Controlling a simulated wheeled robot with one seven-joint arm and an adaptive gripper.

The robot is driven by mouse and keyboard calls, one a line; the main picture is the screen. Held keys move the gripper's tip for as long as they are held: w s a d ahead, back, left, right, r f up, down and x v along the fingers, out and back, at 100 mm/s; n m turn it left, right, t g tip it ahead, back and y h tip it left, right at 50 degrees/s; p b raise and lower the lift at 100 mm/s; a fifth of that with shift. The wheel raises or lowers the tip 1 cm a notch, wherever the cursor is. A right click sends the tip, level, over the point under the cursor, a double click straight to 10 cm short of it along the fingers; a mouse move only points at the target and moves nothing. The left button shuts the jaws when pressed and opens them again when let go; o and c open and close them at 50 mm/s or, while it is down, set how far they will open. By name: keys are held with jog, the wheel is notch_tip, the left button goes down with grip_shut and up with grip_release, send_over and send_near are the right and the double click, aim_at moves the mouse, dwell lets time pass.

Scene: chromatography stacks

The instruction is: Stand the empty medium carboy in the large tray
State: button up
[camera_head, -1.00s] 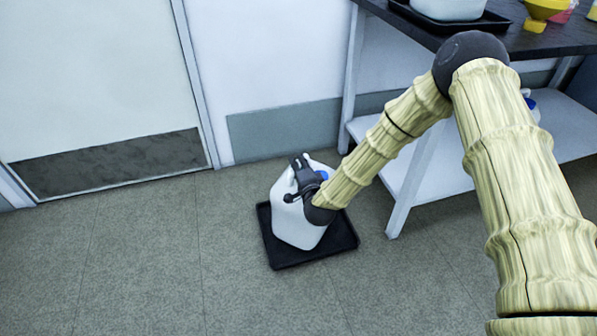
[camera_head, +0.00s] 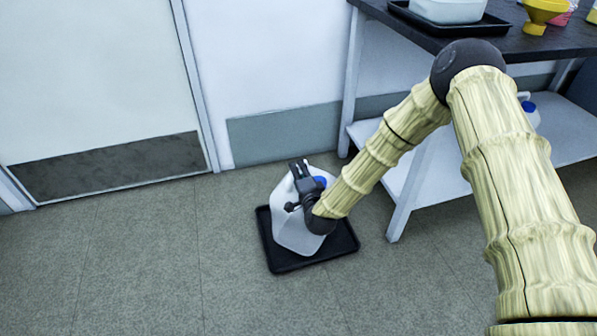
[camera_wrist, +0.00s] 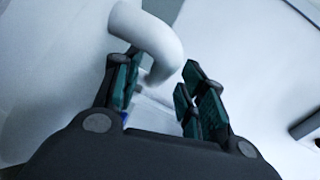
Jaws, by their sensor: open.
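A white carboy (camera_head: 291,232) with a blue cap (camera_head: 320,181) stands upright in a black tray (camera_head: 335,247) on the floor. My gripper (camera_head: 299,169) is at the carboy's top, by its handle. In the wrist view my gripper (camera_wrist: 160,88) is open, its green-padded fingers apart. The carboy's white curved handle (camera_wrist: 150,38) shows beyond and partly between the fingers; I cannot tell whether either finger touches it. My gripper and wrist hide part of the carboy's top and right side.
A dark-topped bench (camera_head: 440,42) stands at the right, with a white tub (camera_head: 446,10) in a black tray and a yellow funnel (camera_head: 541,12). Another blue-capped container (camera_head: 530,112) is on its lower shelf (camera_head: 455,185). The floor left of the carboy is clear.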

jog(key=p+v, duration=0.3)
jog(key=v, duration=0.8)
jog(key=shift+p, duration=0.35)
jog(key=s+d+f+n+g+h, duration=0.1)
jog(key=s+d+f+n+g, duration=0.3)
jog(key=s+f, duration=0.5)
jog(key=s+d+f+n+g, duration=0.35)
jog(key=s+d+f, duration=0.2)
jog(key=s, duration=0.45)
jog(key=s+d+f+n+g+h, duration=0.1)
jog(key=s+d+g, duration=0.3)
jog(key=s, duration=0.6)
jog(key=s+d+f+n+g+h, duration=0.1)
jog(key=s+d+n+g, duration=0.3)
jog(key=s+d, duration=0.4)
jog(key=s+h, duration=0.1)
jog(key=s, duration=0.2)
jog(key=shift+s+f+h, duration=0.25)
jog(key=shift+h, duration=0.05)
